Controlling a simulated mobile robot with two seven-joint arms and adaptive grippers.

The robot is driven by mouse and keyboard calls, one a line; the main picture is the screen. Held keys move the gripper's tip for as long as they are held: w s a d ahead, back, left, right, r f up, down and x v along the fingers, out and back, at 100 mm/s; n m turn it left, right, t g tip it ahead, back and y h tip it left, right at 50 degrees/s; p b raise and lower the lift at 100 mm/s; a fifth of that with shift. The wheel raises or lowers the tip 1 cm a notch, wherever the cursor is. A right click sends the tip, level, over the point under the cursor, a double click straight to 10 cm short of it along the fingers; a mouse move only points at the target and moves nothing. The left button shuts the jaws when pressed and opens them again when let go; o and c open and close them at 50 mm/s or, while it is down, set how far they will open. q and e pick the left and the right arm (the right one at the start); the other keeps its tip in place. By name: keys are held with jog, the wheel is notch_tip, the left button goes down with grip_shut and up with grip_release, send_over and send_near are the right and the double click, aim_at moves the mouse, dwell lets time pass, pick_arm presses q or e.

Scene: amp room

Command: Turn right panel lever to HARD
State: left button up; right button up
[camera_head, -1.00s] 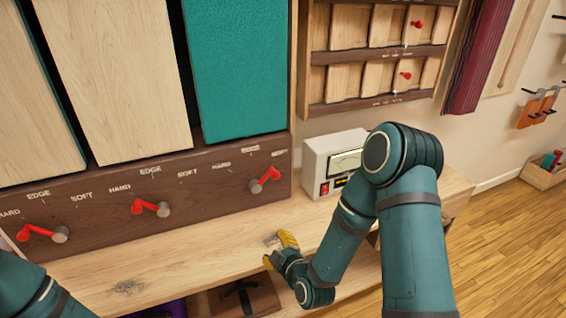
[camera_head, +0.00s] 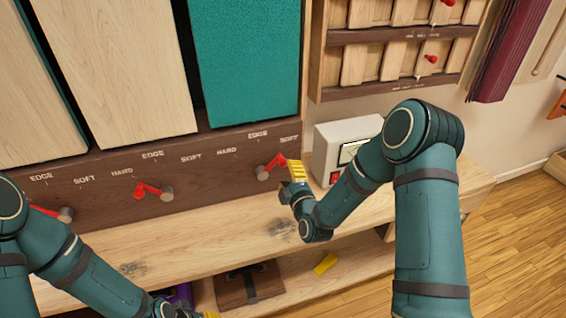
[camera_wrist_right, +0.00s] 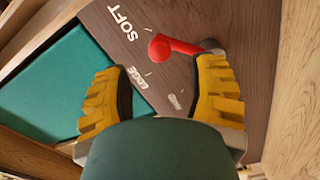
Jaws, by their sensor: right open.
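The right panel lever (camera_head: 277,161) has a red handle and a grey hub on the brown board. Its handle points up and right, between the EDGE (camera_head: 257,134) and SOFT (camera_head: 289,139) marks. The HARD mark (camera_head: 227,151) is on its left. In the right wrist view the red lever (camera_wrist_right: 180,46) lies beyond the fingers, its knob opposite the gap. My right gripper (camera_head: 296,171) is open beside the lever's right side; contact cannot be told. Its yellow fingers also show in the right wrist view (camera_wrist_right: 160,88). My left gripper (camera_head: 211,315) barely shows at the bottom edge.
Another red lever (camera_head: 153,190) is on the board to the left, and a further one is partly behind my left arm. A white box device (camera_head: 335,140) stands right of my right gripper. The wooden shelf (camera_head: 200,235) below the board is largely clear.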

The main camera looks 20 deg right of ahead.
aim_at(284, 165)
jog(key=w, duration=0.6)
jog(key=shift+a, duration=0.1)
jog(key=shift+s, duration=0.1)
grip_shut()
